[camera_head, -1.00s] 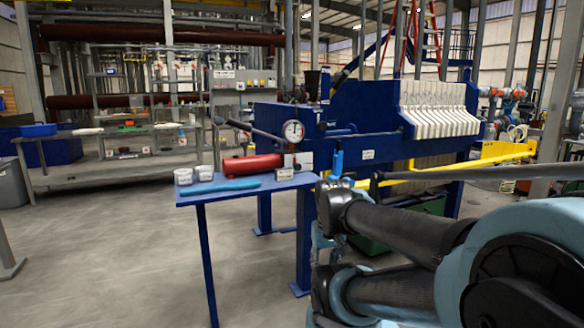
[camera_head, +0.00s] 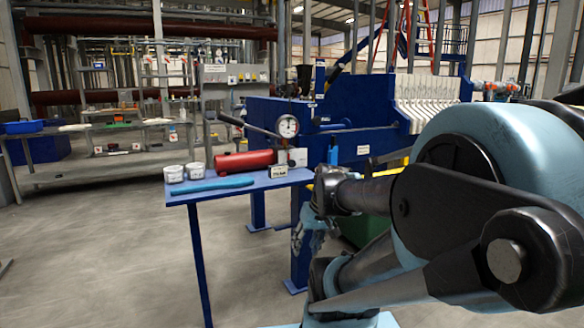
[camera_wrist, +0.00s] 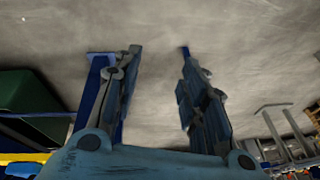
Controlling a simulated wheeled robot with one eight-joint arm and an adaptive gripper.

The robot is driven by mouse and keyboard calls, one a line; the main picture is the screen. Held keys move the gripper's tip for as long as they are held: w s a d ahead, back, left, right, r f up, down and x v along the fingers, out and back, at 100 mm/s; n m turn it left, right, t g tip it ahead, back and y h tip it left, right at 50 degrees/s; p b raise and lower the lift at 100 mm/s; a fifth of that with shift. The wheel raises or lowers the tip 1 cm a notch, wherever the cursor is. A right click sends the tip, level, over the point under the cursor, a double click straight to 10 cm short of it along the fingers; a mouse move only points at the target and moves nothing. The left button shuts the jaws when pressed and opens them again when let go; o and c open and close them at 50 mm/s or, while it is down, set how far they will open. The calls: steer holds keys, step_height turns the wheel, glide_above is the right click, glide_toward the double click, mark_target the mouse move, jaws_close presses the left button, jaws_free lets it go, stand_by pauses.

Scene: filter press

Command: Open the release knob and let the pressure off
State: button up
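A red pump cylinder (camera_head: 245,160) lies on a small blue table, with a round white gauge (camera_head: 288,126) above its right end. A pale block (camera_head: 297,157) sits at that end, and a long dark handle (camera_head: 243,126) slopes up to the left. I cannot make out the release knob at this size. My gripper (camera_wrist: 160,52) is open and empty in the wrist view, with bare floor between its fingers. In the head view my gripper (camera_head: 303,236) hangs below the tabletop level, right of the table and apart from the pump.
The blue table (camera_head: 218,194) also holds two white tubs (camera_head: 195,171), a teal bar (camera_head: 212,187) and a small labelled box (camera_head: 278,172). The blue filter press (camera_head: 370,100) with white plates stands behind. A blue leg (camera_wrist: 100,85) is beside the left finger. Floor at left is clear.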

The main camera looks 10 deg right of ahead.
steer(key=w+a+r+n+t+y, duration=0.1)
steer(key=w+a+r+y, duration=0.1)
steer(key=w, duration=0.4)
steer(key=w+a+r+n+t+y, duration=0.1)
steer(key=w+r+t, duration=0.1)
steer(key=w, duration=0.4)
steer(key=t+y, duration=0.2)
steer(key=t, duration=0.8)
glide_toward(293, 164)
steer(key=x, duration=1.1)
steer(key=shift+f, duration=0.1)
steer(key=shift+d, duration=0.1)
steer(key=c, duration=0.8)
